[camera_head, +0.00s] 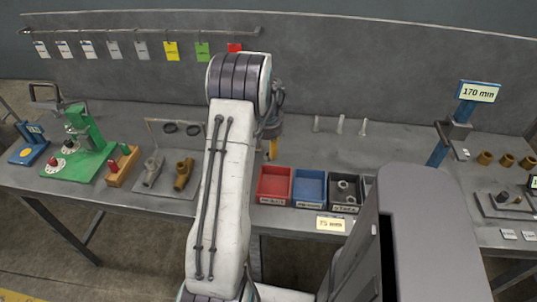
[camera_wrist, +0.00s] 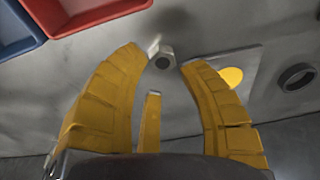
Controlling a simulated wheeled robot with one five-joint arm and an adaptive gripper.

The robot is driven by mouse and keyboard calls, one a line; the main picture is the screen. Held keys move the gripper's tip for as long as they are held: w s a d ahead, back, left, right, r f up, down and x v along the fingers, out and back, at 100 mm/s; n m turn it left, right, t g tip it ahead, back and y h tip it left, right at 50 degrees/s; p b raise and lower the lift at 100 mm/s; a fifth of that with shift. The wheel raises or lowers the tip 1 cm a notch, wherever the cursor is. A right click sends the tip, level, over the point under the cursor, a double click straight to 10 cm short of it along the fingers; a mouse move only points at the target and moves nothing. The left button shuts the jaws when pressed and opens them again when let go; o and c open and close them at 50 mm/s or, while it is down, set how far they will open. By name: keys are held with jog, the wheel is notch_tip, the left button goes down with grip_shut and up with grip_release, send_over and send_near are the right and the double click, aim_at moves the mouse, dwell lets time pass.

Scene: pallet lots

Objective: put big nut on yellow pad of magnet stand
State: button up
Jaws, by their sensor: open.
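A grey six-sided piece with a dark hole, looking like the big nut (camera_wrist: 164,62), shows in the wrist view between and just beyond my fingertips. I cannot tell whether it touches them. My gripper (camera_wrist: 162,57) is open, its yellow fingers spread on both sides of the nut. In the head view only a little of my gripper (camera_head: 272,149) shows beside my arm. A round yellow pad (camera_wrist: 231,76) lies on a pale plate (camera_wrist: 250,60) right of the nut in the wrist view. In the head view, the nut and this pad are hidden.
A red bin (camera_head: 274,170) and a blue bin (camera_head: 310,174) stand at the table's front, beside a dark bin (camera_head: 345,207) holding nuts. Several upright bolts (camera_head: 340,124) stand behind them. A dark ring (camera_wrist: 297,76) lies right of the plate. A green fixture (camera_head: 85,165) stands left.

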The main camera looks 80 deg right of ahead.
aim_at(268, 155)
jog(key=shift+w+d+f+p, duration=0.1)
jog(key=shift+d+f+p, duration=0.05)
jog(key=shift+f+p, duration=0.45)
jog(key=shift+d+f+p, duration=0.15)
jog(key=shift+f+p, duration=0.35)
jog(key=shift+p, duration=0.1)
jog(key=shift+d+f+p, duration=0.15)
jog(key=shift+f+p, duration=0.4)
jog(key=shift+f, duration=0.5)
jog(key=shift+c, duration=0.2)
grip_shut()
